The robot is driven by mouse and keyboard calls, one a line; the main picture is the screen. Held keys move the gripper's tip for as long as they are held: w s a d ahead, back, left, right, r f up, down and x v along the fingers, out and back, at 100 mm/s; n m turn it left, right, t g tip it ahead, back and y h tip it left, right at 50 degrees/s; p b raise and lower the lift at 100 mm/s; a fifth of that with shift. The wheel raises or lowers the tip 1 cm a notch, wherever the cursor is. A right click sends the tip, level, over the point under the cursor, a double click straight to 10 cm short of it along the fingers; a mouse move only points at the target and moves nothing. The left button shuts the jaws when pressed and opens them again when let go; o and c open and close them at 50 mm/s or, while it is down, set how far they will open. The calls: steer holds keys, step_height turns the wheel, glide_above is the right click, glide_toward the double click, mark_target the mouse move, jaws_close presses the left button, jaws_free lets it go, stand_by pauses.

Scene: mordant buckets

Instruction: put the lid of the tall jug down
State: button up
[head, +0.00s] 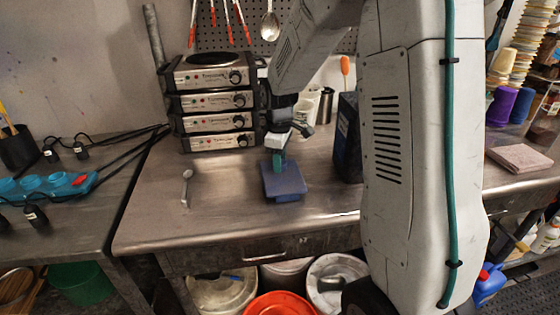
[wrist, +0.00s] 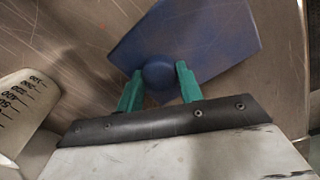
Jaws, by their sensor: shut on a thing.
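The blue lid (head: 285,183) is a flat plate with a round knob. It is over the metal table, left of the tall jug; I cannot tell whether it touches the table top. My gripper (head: 278,160) is above it, its green fingers pointing down. In the wrist view the lid (wrist: 215,35) lies beyond my gripper (wrist: 159,82), whose fingers close on the two sides of the knob. The dark blue tall jug (head: 346,140) stands upright to the right, partly hidden behind my arm.
A stack of hot plates (head: 213,122) stands at the back left of the table (head: 225,222). A small spoon-like tool (head: 187,188) lies at left. A white graduated beaker (wrist: 22,98) shows at the wrist view's left. The table's front left is clear.

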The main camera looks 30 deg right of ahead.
steer(key=shift+f, duration=0.25)
steer(key=o, duration=1)
step_height(320, 180, up, 12)
steer(key=f, duration=0.1)
steer(key=s+a+r+m, duration=0.2)
steer(key=s+a+r, duration=0.3)
steer(key=s, duration=0.3)
steer(key=s+a+m, duration=0.2)
steer(key=s, duration=0.5)
steer(key=s+a+m, duration=0.2)
steer(key=s, duration=0.5)
steer(key=s+a+m, duration=0.2)
steer(key=s+a, duration=0.1)
steer(key=s, duration=0.5)
steer(key=shift+f+t, duration=0.25)
steer(key=shift+t, duration=0.15)
